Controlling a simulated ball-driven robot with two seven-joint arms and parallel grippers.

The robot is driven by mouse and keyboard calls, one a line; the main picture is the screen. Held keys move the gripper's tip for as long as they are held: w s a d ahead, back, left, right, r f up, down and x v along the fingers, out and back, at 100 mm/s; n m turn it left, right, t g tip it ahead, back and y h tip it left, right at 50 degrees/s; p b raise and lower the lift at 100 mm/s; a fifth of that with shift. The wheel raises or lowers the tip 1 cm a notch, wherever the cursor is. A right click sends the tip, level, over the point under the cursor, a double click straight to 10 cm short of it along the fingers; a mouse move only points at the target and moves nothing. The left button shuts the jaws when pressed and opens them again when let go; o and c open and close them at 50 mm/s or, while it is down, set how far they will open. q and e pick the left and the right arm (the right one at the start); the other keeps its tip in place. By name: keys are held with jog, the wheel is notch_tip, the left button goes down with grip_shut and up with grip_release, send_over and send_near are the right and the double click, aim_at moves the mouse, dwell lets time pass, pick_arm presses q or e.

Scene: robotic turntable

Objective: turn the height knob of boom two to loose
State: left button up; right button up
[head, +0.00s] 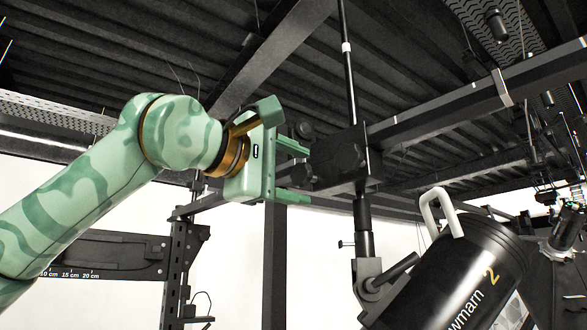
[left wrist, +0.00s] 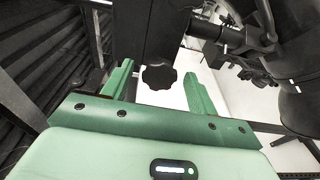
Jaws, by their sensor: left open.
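My left gripper (head: 308,172), pale green, is raised beside a black block (head: 352,158) on a vertical pole. Its two fingers are apart and point at the block's left side. In the left wrist view, a black lobed knob (left wrist: 158,76) sits at the lower end of a dark upright part and shows between the tips of my open left gripper (left wrist: 157,78). There is a gap on each side, and no contact is visible. In the head view the knob is too dark to make out clearly between the fingers. My right gripper is not in view.
A large black lamp (head: 465,268) marked with a yellow 2 and carrying a pale handle hangs at lower right. A dark perforated post (head: 178,270) stands at left behind my arm. A ruled bar (head: 105,255) is at lower left. Dark beams cross overhead.

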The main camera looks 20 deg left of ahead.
pick_arm(q)
jog(key=shift+w+f, duration=0.1)
jog(key=c, duration=1)
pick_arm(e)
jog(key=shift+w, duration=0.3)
pick_arm(q)
jog(key=shift+n, duration=0.4)
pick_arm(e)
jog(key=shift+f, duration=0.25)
pick_arm(q)
jog(key=n+b, duration=0.2)
jog(key=shift+f+n, duration=0.1)
jog(key=shift+n, duration=0.3)
jog(key=n+b, duration=0.1)
jog(key=n, duration=0.3)
jog(key=shift+g, duration=0.3)
jog(key=n+b, duration=0.2)
jog(key=n, duration=0.3)
jog(key=shift+n, duration=0.3)
jog(key=n, duration=0.2)
jog(key=n+b, duration=0.1)
jog(key=shift+r+n, duration=0.2)
jog(key=shift+n, duration=0.2)
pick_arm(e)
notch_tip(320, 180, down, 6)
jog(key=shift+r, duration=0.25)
